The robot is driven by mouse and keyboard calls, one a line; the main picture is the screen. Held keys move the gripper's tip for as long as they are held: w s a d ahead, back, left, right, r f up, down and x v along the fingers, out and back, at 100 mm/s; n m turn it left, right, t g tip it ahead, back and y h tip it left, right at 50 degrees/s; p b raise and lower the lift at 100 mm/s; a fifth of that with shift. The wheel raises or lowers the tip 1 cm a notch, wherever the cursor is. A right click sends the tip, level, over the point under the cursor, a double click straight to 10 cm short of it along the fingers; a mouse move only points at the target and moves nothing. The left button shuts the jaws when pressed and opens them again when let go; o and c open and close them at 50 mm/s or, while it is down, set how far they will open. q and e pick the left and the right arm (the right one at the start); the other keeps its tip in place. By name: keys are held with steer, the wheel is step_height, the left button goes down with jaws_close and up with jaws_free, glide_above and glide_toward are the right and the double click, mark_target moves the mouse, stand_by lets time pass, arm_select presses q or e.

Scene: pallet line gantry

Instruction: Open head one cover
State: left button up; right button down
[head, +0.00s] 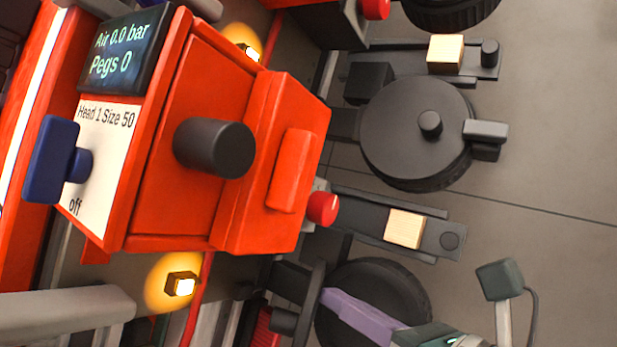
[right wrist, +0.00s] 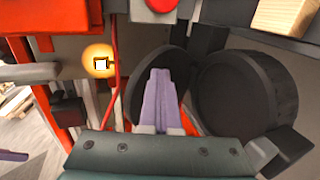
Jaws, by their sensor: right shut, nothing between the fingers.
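A red machine carries a panel (head: 103,150) reading "Head 1 Size 50", with its blue knob (head: 52,160) at "off". Low in the head view, a dark round cover (head: 308,315) with a knob (head: 283,321) stands swung away, nearly edge-on, beside a black drum (head: 395,290). The right wrist view shows the cover (right wrist: 145,88) left of the drum (right wrist: 250,95), with a gap between. My right gripper (head: 330,298) is shut and empty, its purple fingers (right wrist: 160,78) at that gap; contact is unclear. Of my left gripper, only a purple tip (right wrist: 12,155) seems to show.
Another black drum has its round cover (head: 400,120) closed, with a grey latch (head: 485,130). Slides with wooden blocks (head: 404,229) (head: 445,52) and a red knob (head: 322,207) stick out nearby. A lit amber lamp (head: 181,284) is at lower left. Floor at right is clear.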

mark_target(316, 300)
steer(key=shift+a+r, duration=0.2)
steer(key=shift+a, duration=0.5)
steer(key=shift+w+a+r, duration=0.1)
steer(key=shift+w+a, duration=0.05)
steer(key=shift+a, duration=0.35)
steer(key=shift+w+a+r, duration=0.1)
steer(key=shift+a, duration=0.5)
steer(key=shift+w+a+r, duration=0.1)
steer(key=shift+w+a, duration=0.15)
steer(key=shift+a, duration=0.25)
steer(key=shift+w+a+r, duration=0.1)
steer(key=shift+w+a, duration=0.1)
steer(key=shift+a, duration=0.25)
steer(key=shift+a+f, duration=0.1)
